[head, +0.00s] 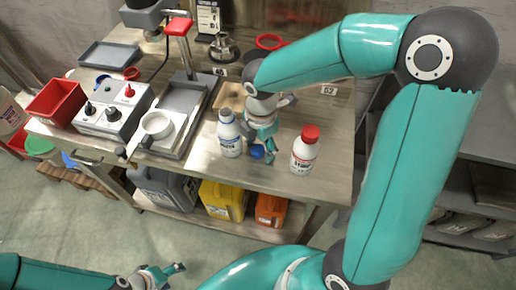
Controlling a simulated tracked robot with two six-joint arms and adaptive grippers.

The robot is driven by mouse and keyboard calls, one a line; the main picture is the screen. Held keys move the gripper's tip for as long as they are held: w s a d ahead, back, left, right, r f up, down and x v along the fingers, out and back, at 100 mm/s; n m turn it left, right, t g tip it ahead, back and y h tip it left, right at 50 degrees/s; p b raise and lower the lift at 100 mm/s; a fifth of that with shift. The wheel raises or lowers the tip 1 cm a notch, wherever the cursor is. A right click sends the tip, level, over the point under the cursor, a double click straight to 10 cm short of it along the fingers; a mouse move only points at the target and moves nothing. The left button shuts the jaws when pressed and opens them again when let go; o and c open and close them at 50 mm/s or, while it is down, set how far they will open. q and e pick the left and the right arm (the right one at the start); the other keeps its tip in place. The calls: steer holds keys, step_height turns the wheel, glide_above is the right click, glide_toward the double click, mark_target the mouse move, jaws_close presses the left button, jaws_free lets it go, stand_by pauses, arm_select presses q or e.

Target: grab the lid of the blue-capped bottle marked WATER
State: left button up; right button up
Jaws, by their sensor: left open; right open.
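A white bottle (231,140) with a blue-printed label stands upright near the table's front edge; its label is too small to read. Its top is pale. A small blue cap (257,152) shows just right of the bottle, low by the fingers of my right gripper (259,141). I cannot tell whether it touches them or rests on the table. My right gripper is open, pointing down, close to the right side of the bottle. My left gripper (165,275) is open and empty, low in front of the table over the floor.
A white bottle with a red cap (304,150) stands to the right. A control box (113,104), a white pan-like vessel (156,125), a red bin (56,101) and a grey stand are on the left. Jugs, one yellow (223,200), fill the lower shelf.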

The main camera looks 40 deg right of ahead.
steer(key=c, duration=0.8)
steer(key=shift+r, duration=0.1)
